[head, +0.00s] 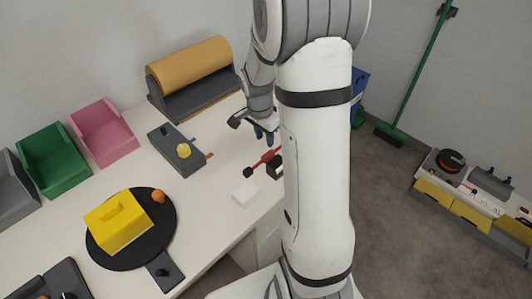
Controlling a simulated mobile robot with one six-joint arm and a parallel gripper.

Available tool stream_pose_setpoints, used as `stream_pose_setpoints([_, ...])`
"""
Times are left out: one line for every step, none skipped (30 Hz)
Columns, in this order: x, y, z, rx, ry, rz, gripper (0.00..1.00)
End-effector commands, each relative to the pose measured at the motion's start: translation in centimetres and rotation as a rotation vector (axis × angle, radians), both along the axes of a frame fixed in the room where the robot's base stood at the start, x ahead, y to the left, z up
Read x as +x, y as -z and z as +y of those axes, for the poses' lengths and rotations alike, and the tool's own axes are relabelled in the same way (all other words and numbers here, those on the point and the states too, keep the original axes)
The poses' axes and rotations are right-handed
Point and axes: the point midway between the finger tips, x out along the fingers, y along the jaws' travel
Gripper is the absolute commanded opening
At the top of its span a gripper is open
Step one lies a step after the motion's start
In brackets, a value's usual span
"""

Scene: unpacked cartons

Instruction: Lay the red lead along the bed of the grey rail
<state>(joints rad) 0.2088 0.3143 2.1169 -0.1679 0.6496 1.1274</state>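A red bar-like piece with dark ends (262,162) lies on the pale table near its right edge; I cannot tell for sure that it is the red lead. A long grey block (172,150) with a yellow knob on top and small orange and blue tabs lies to its left; it may be the grey rail, but its bed is not clear. My gripper (264,137) points down just above and behind the red piece.
A white block (245,191) lies in front of the red piece. A yellow box (118,226) stands on a round black board (162,232) beside an orange ball. A brown roll (190,62) and green, pink and grey bins line the back. A low bench stands right.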

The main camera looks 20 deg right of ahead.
Motion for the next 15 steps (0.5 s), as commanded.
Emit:
stream_pose_setpoints([0.1,0.6,-0.2,0.001,0.011,0.003,0.31])
stream_pose_setpoints([0.1,0.9,-0.3,0.001,0.015,0.004,0.31])
stream_pose_setpoints([0.1,1.4,-0.3,0.0,0.018,0.004,0.31])
stream_pose_setpoints([0.2,1.7,-0.4,0.0,0.018,0.004,0.31])
stream_pose_setpoints([0.1,2.1,-0.4,0.0,0.018,0.005,0.31])
stream_pose_setpoints([0.1,2.5,-0.5,0.0,0.018,0.004,0.31])
stream_pose_setpoints([0.1,2.8,-0.5,0.0,0.017,0.004,0.31])
stream_pose_setpoints([0.1,3.1,-0.6,0.0,0.017,0.005,0.31])
stream_pose_setpoints([0.1,3.5,-0.6,0.001,0.017,0.006,0.31])
stream_pose_setpoints([0.1,3.9,-0.7,0.0,0.017,0.004,0.31])
stream_pose_setpoints([0.0,4.3,-0.8,0.001,0.018,0.006,0.31])
stream_pose_setpoints([0.0,4.9,-0.9,0.001,0.018,0.006,0.31])
stream_pose_setpoints([0.0,5.3,-1.0,0.001,0.018,0.006,0.31])
stream_pose_setpoints([-0.1,5.8,-1.0,0.002,0.018,0.007,0.31])
stream_pose_setpoints([0.0,6.4,-1.1,0.001,0.016,0.006,0.31])
